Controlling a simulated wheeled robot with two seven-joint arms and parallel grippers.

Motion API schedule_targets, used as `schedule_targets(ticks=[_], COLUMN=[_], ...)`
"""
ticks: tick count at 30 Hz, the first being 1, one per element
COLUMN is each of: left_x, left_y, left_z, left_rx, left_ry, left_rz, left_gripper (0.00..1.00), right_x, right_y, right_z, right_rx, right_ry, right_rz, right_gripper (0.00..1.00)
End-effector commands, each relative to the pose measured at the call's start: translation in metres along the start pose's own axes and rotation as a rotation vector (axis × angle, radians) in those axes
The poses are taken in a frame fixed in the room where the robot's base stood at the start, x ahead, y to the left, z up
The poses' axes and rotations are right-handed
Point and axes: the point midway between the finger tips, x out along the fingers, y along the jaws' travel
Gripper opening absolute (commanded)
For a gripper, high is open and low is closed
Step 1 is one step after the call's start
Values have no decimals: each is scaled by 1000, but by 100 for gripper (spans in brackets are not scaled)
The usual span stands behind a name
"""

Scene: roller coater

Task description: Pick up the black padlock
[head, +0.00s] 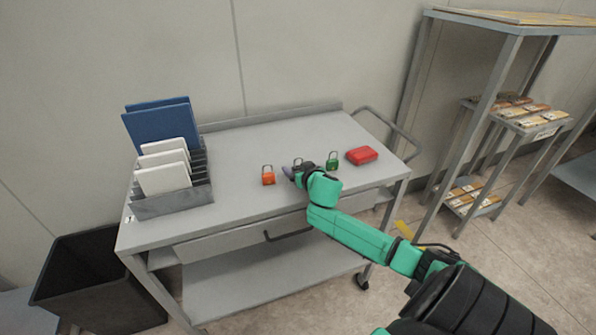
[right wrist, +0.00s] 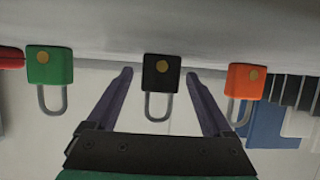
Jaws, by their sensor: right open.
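The black padlock (right wrist: 161,73) shows in the right wrist view, centred in the gap between my right gripper's two fingers (right wrist: 159,76). The fingers are open, one on each side, with a visible gap to the lock; how deep it lies between them I cannot tell. In the head view the right gripper (head: 294,172) is low over the cart top, and the black padlock (head: 298,162) is mostly hidden behind it, only its shackle showing. My left gripper is not in view.
An orange padlock (head: 268,178) and a green padlock (head: 332,164) stand on either side. A red case (head: 361,155) lies right of the green one. A grey rack (head: 172,204) with folders stands at the left of the cart (head: 240,200). The back of the cart top is clear.

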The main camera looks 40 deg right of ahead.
Motion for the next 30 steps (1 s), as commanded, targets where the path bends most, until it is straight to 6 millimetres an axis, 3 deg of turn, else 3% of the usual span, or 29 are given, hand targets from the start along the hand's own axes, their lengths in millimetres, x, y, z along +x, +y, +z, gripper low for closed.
schedule_targets(ticks=[2,9,17,22,26,30], left_x=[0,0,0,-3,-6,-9], left_y=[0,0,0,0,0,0], left_z=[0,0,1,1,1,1], left_rx=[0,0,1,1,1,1], left_ry=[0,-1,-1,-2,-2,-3], left_rz=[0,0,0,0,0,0], left_gripper=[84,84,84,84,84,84], right_x=[0,-1,-1,-6,-17,-37], right_y=[0,0,0,0,0,-1], right_z=[0,0,-1,-14,-42,-89], right_rx=[0,0,0,0,-1,-4], right_ry=[0,0,1,4,7,9], right_rz=[0,0,-1,-1,-2,-3], right_gripper=[85,0,0,0,0,0])
